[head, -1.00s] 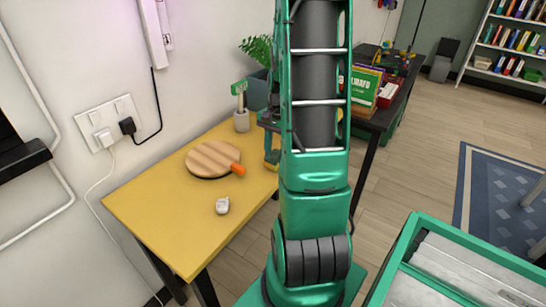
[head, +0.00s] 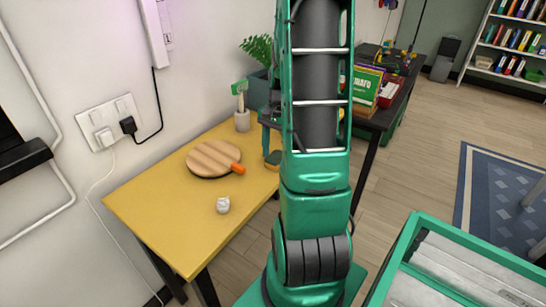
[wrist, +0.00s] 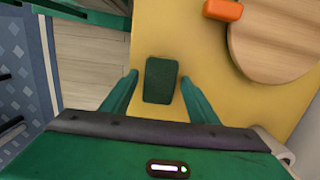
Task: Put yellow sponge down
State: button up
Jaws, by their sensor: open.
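The sponge (head: 272,158) is at the right side of the yellow table, with its dark green face up. Part of it is hidden behind my arm in the head view. In the wrist view the sponge (wrist: 161,80) shows as a dark green block over the yellow tabletop. My gripper (wrist: 159,78) is open, with one finger on each side of the sponge and a gap visible on both sides. In the head view one finger shows just above the sponge, beside my arm.
The yellow table (head: 165,228) also holds a round wooden board (head: 212,157) with an orange part, a small white object (head: 223,205) and a cup with a green-headed brush (head: 241,122). A potted plant (head: 258,90) stands behind. The table's front left is clear.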

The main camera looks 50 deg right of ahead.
notch_tip(320, 180, up, 10)
jog(key=d, duration=0.1)
jog(key=s+a+r+n, duration=0.1)
jog(key=s+a+n, duration=0.4)
jog(key=s+a, duration=0.2)
jog(key=s+a+r+n+h, duration=0.1)
jog(key=s+a+n, duration=0.4)
jog(key=a, duration=0.6)
jog(key=shift+s+r+n, duration=0.2)
jog(key=shift+s+n, duration=0.2)
jog(key=shift+s, duration=0.5)
jog(key=shift+a, duration=0.1)
jog(key=shift+w+f, duration=0.25)
jog(key=shift+w, duration=0.35)
